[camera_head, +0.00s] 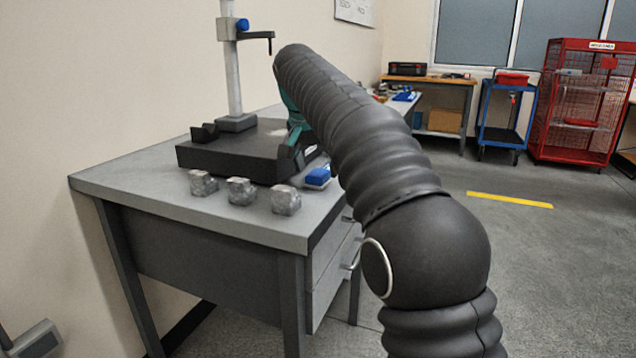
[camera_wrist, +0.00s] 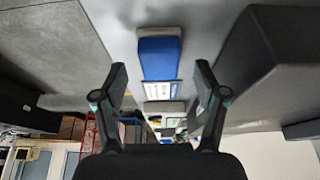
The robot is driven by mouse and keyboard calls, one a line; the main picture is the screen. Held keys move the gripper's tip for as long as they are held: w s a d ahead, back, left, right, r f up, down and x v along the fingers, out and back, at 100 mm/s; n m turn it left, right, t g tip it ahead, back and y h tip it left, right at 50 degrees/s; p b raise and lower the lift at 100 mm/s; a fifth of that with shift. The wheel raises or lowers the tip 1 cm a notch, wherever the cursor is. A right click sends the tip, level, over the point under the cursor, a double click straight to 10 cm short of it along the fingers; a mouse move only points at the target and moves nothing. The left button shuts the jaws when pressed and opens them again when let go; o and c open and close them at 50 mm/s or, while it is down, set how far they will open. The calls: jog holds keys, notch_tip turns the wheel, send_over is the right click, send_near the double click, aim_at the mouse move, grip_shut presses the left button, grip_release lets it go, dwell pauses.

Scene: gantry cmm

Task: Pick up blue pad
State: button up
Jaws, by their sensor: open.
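The blue pad (camera_head: 318,176) lies on the grey desk at the right edge of the dark slab, with a pale part under or beside its blue face. In the wrist view the blue pad (camera_wrist: 160,58) shows in the upper middle, with a grey strip along its top side. My gripper (camera_head: 296,150) is over the slab's right side, close to the pad. In the wrist view my gripper (camera_wrist: 160,78) is open, its two dark fingers on either side of the pad's line with clear space between them. The gap between fingers and pad is hard to judge.
The grey desk (camera_head: 130,190) bears the dark slab (camera_head: 220,160) with a post stand (camera_head: 233,70). Three rough metal blocks (camera_head: 240,191) sit along its front. A blue cart (camera_head: 505,115) and red cage (camera_head: 585,100) stand behind.

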aim_at(320, 173)
jog(key=shift+w+f, duration=0.2)
jog(key=shift+f, duration=0.45)
jog(key=c, duration=1.2)
jog(key=shift+r, duration=0.1)
jog(key=shift+d+r+p, duration=0.1)
jog(key=shift+r+p, duration=0.6)
jog(key=shift+r, duration=0.5)
jog(key=shift+w+d+r, duration=0.1)
jog(key=shift+d+r, duration=0.15)
jog(key=shift+r, duration=0.75)
jog(key=w+d+r, duration=0.1)
jog(key=d+r, duration=0.1)
jog(key=d, duration=0.1)
jog(key=d+r, duration=0.2)
jog(key=d, duration=0.2)
jog(key=w+d+r, duration=0.1)
jog(key=d+r, duration=0.1)
jog(key=d, duration=0.1)
jog(key=shift+w+d+r, duration=0.2)
jog(key=shift+w+d, duration=0.1)
jog(key=shift+d, duration=0.1)
